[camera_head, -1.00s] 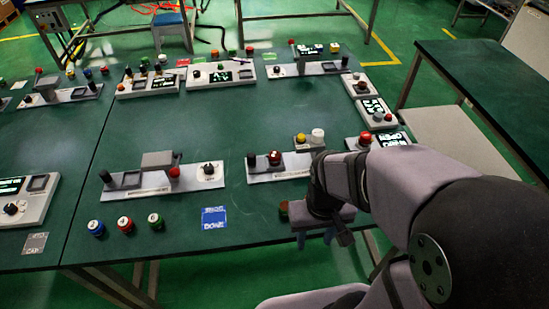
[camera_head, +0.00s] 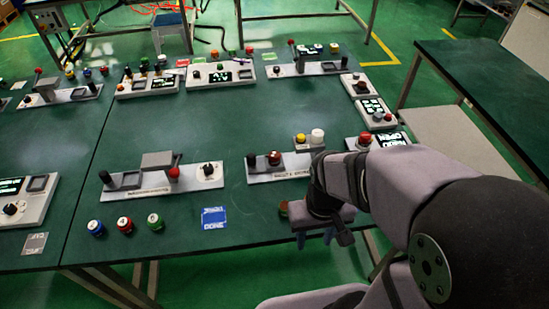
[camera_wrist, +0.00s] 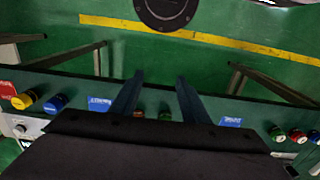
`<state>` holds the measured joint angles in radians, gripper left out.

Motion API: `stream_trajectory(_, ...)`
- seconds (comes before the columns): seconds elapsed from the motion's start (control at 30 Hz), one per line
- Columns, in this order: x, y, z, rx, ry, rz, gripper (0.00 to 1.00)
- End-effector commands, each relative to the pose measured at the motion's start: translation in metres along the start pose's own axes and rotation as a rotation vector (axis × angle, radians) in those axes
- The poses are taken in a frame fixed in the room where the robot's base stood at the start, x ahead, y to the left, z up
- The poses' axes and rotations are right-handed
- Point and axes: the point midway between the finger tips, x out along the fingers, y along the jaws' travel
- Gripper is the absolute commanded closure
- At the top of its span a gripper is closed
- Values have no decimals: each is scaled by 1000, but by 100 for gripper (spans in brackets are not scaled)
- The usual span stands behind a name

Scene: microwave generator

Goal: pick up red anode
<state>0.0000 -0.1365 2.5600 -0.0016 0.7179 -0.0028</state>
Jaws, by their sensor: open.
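Three short cylinders stand in a row at the front left of the green table: a blue one (camera_head: 96,228), a red one, the red anode (camera_head: 125,225), and a green one (camera_head: 155,221). In the wrist view the red anode (camera_wrist: 298,136) shows at the far right, between the green and blue ones. My gripper (camera_head: 314,238) is at the table's front edge, well to the right of the row. In the wrist view my gripper (camera_wrist: 157,84) has its two fingers apart with nothing held between them.
A blue label (camera_head: 214,217) lies right of the row. A grey panel with a switch and knob (camera_head: 162,177) stands behind it. Another panel with a dark red knob (camera_head: 283,166) is near my arm. A small red-green item (camera_head: 284,208) is beside my gripper, partly hidden.

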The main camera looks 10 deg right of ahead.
Motion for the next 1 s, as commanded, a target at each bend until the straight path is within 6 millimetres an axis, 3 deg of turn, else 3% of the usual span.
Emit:
stream_trajectory(0.17, 0, 0, 0, 0, 0, 0, 58)
stream_trajectory(0.23, 0, 0, 0, 0, 0, 0, 47)
stream_trajectory(0.63, 3, -6, -9, 0, 22, -14, 47)
stream_trajectory(0.77, 10, -24, -37, 6, 94, -53, 47)
stream_trajectory(1.0, 28, -80, -134, 77, 361, -145, 47)
